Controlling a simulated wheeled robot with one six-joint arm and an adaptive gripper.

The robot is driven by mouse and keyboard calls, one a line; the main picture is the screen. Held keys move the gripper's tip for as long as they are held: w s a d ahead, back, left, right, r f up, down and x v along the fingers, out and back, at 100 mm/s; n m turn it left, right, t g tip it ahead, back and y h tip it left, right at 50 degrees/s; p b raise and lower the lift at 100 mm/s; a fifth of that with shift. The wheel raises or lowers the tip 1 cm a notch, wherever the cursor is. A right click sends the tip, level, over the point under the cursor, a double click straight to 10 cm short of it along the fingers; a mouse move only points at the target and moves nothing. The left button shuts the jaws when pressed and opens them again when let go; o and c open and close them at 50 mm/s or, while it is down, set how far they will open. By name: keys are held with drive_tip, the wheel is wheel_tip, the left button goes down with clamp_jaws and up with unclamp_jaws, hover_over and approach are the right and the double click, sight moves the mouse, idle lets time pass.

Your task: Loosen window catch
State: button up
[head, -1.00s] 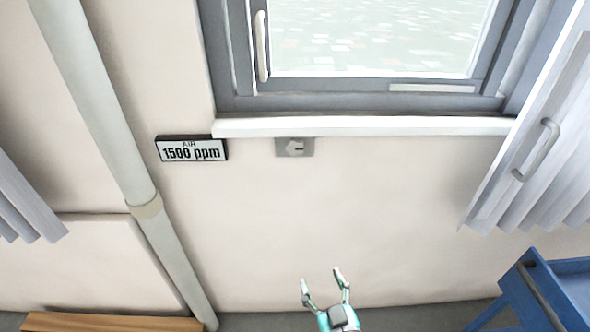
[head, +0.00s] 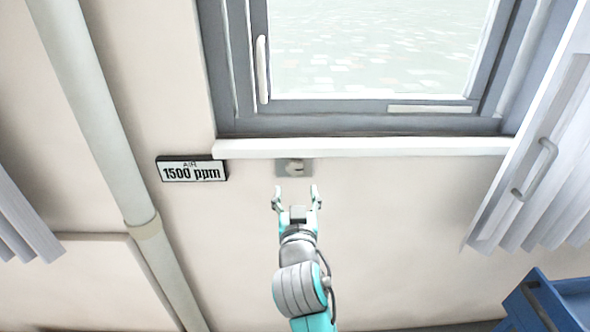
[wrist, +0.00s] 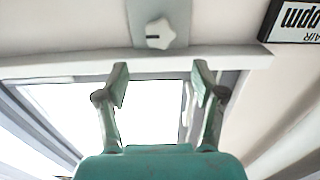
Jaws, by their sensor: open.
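A small pale knob (head: 295,168) with a dark slot mark sits on a grey plate (head: 283,163) just under the white window sill. I take it to be the window catch. In the wrist view the knob (wrist: 159,33) has a lobed, star-like outline and appears above the fingertips. My gripper (head: 296,194) is open and empty, pointing up at the knob from just below it in the head view. In the wrist view my gripper (wrist: 160,82) has its two fingers spread well apart, with nothing between them touching. The grey-framed window (head: 360,124) above looks closed.
A white bar handle (head: 262,70) is on the window's left side. An air sign (head: 192,170) reading 1500 ppm hangs left of the knob. A pipe (head: 110,150) runs down the left wall. Blinds (head: 545,170) and a blue cart (head: 545,300) are at right.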

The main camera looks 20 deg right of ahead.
sight(295, 168)
drive_tip(key=x, duration=0.9)
drive_tip(key=shift+w+d, duration=0.1)
drive_tip(key=shift+w, duration=0.3)
drive_tip(key=c, duration=1.1)
